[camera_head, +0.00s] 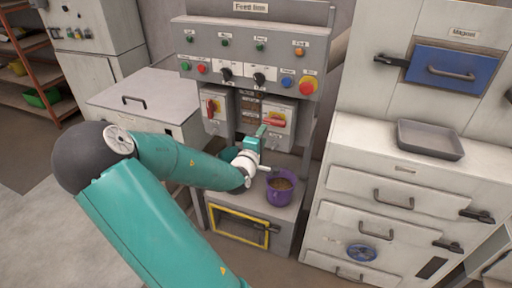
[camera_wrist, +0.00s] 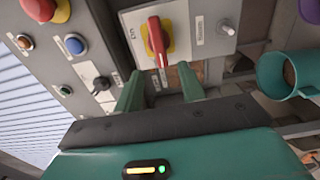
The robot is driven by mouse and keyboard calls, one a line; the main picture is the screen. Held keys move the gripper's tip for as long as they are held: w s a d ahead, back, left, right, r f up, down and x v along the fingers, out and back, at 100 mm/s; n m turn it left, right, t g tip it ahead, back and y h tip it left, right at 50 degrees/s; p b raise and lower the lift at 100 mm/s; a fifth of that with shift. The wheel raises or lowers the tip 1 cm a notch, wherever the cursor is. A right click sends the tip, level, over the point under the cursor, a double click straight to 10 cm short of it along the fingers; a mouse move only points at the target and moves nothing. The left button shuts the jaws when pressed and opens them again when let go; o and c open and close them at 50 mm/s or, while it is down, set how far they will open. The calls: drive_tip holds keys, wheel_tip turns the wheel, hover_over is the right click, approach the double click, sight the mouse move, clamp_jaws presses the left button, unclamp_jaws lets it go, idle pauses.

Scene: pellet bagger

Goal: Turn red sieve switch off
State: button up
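Two red rotary switches on yellow plates sit on grey boxes under the control panel. The left switch (camera_head: 212,106) has its handle upright; the right switch (camera_head: 277,121) has its handle lying sideways. Their labels are too small to read, so I cannot tell which is the sieve's. My gripper (camera_head: 263,131) is just below and in front of the right switch. In the wrist view that red switch (camera_wrist: 157,42) shows beyond the fingertips, roughly between them. My gripper (camera_wrist: 160,85) is open, its green fingers apart with nothing between them; contact with the handle does not show.
The panel (camera_head: 250,50) above carries buttons, black knobs and a red emergency button (camera_head: 307,85). A purple bucket (camera_head: 281,190) with brown contents stands below my gripper. A cabinet with a grey tray (camera_head: 430,139) stands at the right, a white cabinet (camera_head: 145,98) at the left.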

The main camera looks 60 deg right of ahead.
drive_tip(key=a, duration=0.4)
drive_tip(key=s+a, duration=0.1)
drive_tip(key=a, duration=0.1)
idle(0.5)
drive_tip(key=w+a+f+m+t+y, duration=0.2)
drive_tip(key=w+a+f+m+y, duration=0.1)
drive_tip(key=w+a+f+y, duration=0.45)
drive_tip(key=w+a+r+t+y, duration=0.1)
drive_tip(key=w+a+r+y, duration=0.15)
drive_tip(key=a, duration=0.55)
drive_tip(key=w+a+r+t+y, duration=0.15)
drive_tip(key=w+a+y, duration=0.25)
drive_tip(key=a, duration=0.4)
drive_tip(key=s+a+r+y, duration=0.2)
drive_tip(key=a+r, duration=0.2)
drive_tip(key=a, duration=0.3)
drive_tip(key=s+a+r+y, duration=0.1)
drive_tip(key=a+r+y, duration=0.1)
drive_tip(key=a+r, duration=0.35)
drive_tip(key=s+a+r+n+g, duration=0.1)
drive_tip(key=s+a+r, duration=0.3)
drive_tip(key=s+a, duration=0.3)
drive_tip(key=s, duration=0.3)
drive_tip(key=shift+s+a+r+g, duration=0.2)
drive_tip(key=shift+s+a+g, duration=0.05)
drive_tip(key=shift+s+g, duration=0.1)
